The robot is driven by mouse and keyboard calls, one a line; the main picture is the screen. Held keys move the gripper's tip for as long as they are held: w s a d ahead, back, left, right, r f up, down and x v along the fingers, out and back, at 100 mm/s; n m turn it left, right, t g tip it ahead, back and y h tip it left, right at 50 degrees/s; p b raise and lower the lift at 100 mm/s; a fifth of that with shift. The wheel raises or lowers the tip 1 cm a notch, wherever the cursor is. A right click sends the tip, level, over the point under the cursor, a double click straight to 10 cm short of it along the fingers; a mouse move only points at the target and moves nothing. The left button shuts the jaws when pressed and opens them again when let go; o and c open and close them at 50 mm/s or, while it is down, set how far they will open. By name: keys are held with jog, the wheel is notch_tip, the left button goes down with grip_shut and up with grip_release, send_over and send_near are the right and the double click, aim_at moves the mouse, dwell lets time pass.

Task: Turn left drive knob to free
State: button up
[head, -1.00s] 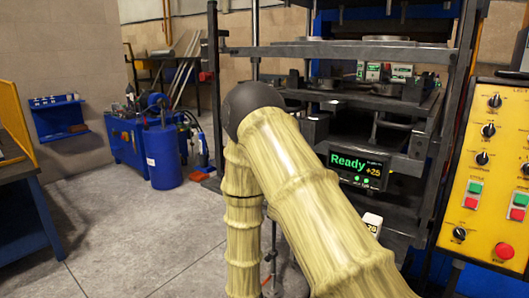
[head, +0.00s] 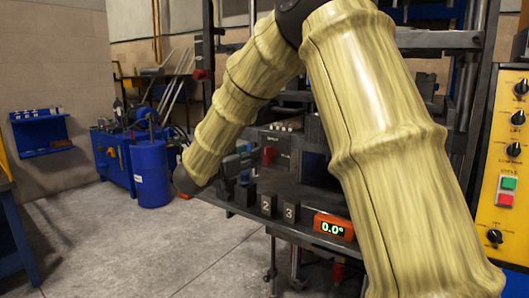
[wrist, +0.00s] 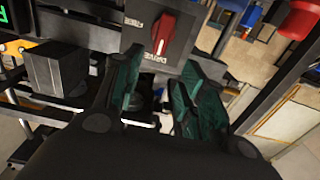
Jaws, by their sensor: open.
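A red knob (wrist: 163,35) sits on a dark grey plate with white lettering, in the upper middle of the wrist view. Its handle's lower end lies by the word DRIVE; FREE is printed to its left. A red knob on a grey plate also shows in the head view (head: 268,156), right of my forearm; its lettering is too small to read there. My gripper (wrist: 162,60) is open, with dark green fingers spread apart. The knob lies ahead, between the fingertip directions, with nothing held. I cannot tell the exact gap. In the head view I cannot make out the gripper clearly.
Dark blocks numbered 2 and 3 (head: 277,207) and an orange display reading 0.0° (head: 333,227) stand on the press ledge. A yellow control panel (head: 505,170) is at right. A dark block (wrist: 55,70) lies left of my fingers.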

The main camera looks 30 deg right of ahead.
aim_at(265, 148)
jog(key=x, duration=1)
jog(key=shift+d, duration=0.35)
jog(key=c, duration=0.6)
